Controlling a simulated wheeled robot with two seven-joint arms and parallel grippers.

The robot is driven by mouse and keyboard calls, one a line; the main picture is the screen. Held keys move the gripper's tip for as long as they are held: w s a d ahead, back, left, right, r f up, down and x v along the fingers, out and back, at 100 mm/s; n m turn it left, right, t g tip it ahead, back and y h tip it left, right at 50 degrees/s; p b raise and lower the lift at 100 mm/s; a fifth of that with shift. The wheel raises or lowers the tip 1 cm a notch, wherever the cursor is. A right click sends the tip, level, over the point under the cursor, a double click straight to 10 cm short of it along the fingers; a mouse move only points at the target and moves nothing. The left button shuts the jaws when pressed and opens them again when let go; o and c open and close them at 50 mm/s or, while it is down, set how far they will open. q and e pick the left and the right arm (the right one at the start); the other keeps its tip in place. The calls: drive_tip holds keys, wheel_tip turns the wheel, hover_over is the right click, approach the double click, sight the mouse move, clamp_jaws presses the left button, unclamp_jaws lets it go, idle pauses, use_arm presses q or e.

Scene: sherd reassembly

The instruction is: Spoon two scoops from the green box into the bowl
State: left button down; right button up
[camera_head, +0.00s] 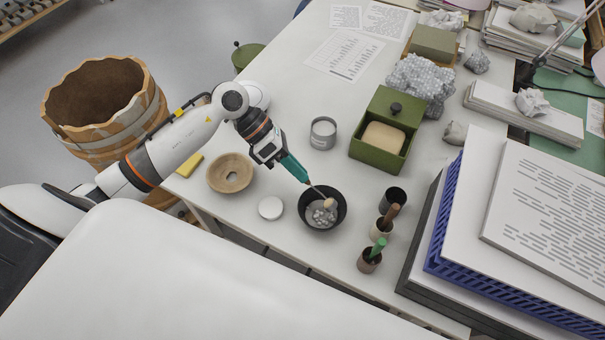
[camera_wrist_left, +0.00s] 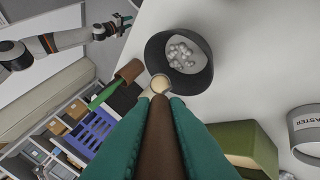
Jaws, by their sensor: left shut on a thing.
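My left gripper (camera_head: 303,179) is shut on the brown handle of a spoon (camera_wrist_left: 160,125). The spoon's head (camera_head: 329,203) is pale beige and lies over the dark bowl (camera_head: 305,217), near its right side; whether it touches the contents is unclear. The bowl holds grey-white lumps and also shows in the left wrist view (camera_wrist_left: 205,78). The green box (camera_head: 365,152) stands behind and to the right, with beige contents in its open front part and a knobbed green top at the back. My right gripper (camera_wrist_left: 122,24) appears small in the left wrist view; its opening is unclear.
A grey tin (camera_head: 323,133), a white disc (camera_head: 271,208) and a wooden ring-like dish (camera_head: 231,173) stand around the bowl. Small cups with tools (camera_head: 369,259) stand to its right, beside a blue crate (camera_head: 450,220). Bare table lies between the tin and bowl.

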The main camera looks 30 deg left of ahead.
use_arm(q)
drive_tip(key=a+f+h+b, duration=0.1)
drive_tip(key=b, duration=0.2)
drive_tip(key=a+f+h+b, duration=0.1)
drive_tip(key=h+b, duration=0.1)
drive_tip(key=b, duration=0.1)
drive_tip(key=a+f+h+b, duration=0.1)
drive_tip(key=b, duration=0.2)
drive_tip(key=shift+a+f+h+b, duration=0.1)
drive_tip(key=shift+f+h+b, duration=0.15)
drive_tip(key=shift+h+b, duration=0.15)
drive_tip(key=shift+w+r, duration=0.1)
idle(0.8)
